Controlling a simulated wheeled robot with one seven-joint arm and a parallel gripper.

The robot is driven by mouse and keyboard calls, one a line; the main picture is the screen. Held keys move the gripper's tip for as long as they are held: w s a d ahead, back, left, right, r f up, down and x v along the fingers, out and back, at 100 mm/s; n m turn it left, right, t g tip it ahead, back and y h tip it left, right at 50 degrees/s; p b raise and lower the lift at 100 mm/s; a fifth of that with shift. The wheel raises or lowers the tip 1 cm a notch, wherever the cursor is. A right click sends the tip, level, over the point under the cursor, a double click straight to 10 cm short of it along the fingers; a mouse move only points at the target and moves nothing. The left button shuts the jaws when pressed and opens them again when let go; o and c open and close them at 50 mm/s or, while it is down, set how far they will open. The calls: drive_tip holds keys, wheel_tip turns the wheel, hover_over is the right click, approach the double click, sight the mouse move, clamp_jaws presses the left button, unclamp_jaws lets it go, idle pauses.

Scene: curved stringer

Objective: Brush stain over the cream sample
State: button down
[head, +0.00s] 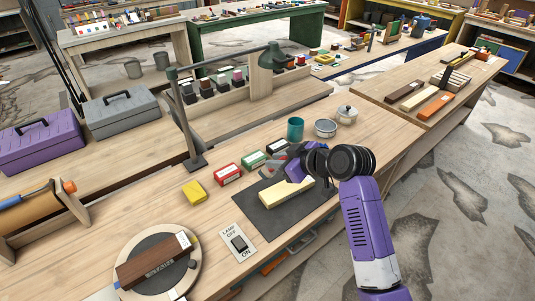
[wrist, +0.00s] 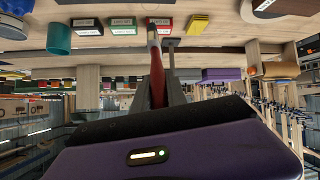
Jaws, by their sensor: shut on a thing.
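The cream sample (head: 287,192) is a pale rectangular block lying flat on a dark mat (head: 262,215) on the workbench. My gripper (head: 279,166) is just behind the sample, low over the bench. In the wrist view my gripper (wrist: 160,75) is shut on a slim red-handled tool (wrist: 155,62), which looks like a brush. The sample is not seen in the wrist view.
A teal cup (head: 295,129), a grey tin (head: 325,128) and a lidded pot (head: 346,115) stand behind my arm. Red (head: 228,174), green (head: 252,159) and yellow (head: 194,191) blocks lie left. A lamp switch (head: 238,243) and a round turntable (head: 190,270) are in front.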

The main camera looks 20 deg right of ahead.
drive_tip(key=shift+f+b, duration=1.8)
drive_tip(key=shift+f, duration=0.75)
